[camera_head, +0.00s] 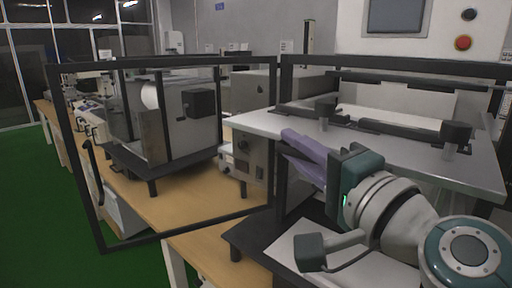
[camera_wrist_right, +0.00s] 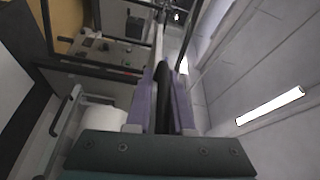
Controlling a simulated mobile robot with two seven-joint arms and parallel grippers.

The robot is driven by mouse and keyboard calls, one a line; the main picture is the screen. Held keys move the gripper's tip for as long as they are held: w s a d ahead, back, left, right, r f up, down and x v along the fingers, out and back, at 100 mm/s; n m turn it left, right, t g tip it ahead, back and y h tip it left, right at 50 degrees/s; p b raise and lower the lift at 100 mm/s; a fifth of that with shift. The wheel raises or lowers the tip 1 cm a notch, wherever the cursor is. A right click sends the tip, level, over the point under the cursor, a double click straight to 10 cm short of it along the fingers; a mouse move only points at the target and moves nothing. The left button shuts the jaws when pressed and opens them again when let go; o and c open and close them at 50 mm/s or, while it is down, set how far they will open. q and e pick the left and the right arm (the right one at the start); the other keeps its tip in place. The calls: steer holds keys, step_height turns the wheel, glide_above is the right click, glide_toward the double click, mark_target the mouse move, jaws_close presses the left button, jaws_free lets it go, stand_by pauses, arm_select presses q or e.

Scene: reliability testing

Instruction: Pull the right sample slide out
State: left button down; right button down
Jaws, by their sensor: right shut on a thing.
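My right gripper (camera_head: 305,154) has purple fingers and sits in front of the silver plate (camera_head: 262,122), by the dark upright post at the machine's front. In the right wrist view the gripper (camera_wrist_right: 163,95) is shut on a thin dark bar (camera_wrist_right: 182,68). I cannot tell whether this bar belongs to a sample slide. On the silver plate are dark rails (camera_head: 390,130) with a left block-shaped knob (camera_head: 325,104) and a right knob (camera_head: 456,131). The gripper stands apart from both knobs in the picture. My left gripper is not in view.
A dark-framed door (camera_head: 165,231) stands open at the left, its handle (camera_head: 90,165) on the far edge. Behind it, a wooden bench (camera_head: 190,200) carries boxy instruments. Green floor (camera_head: 35,210) lies open at far left.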

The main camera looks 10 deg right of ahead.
steer(key=shift+w+d+r, duration=0.1)
steer(key=shift+r, duration=0.25)
steer(key=c, duration=1)
jaws_free()
steer(key=shift+o, duration=0.6)
steer(key=shift+f, duration=0.15)
steer(key=b+v, duration=0.1)
steer(key=v, duration=0.9)
steer(key=shift+b, duration=0.35)
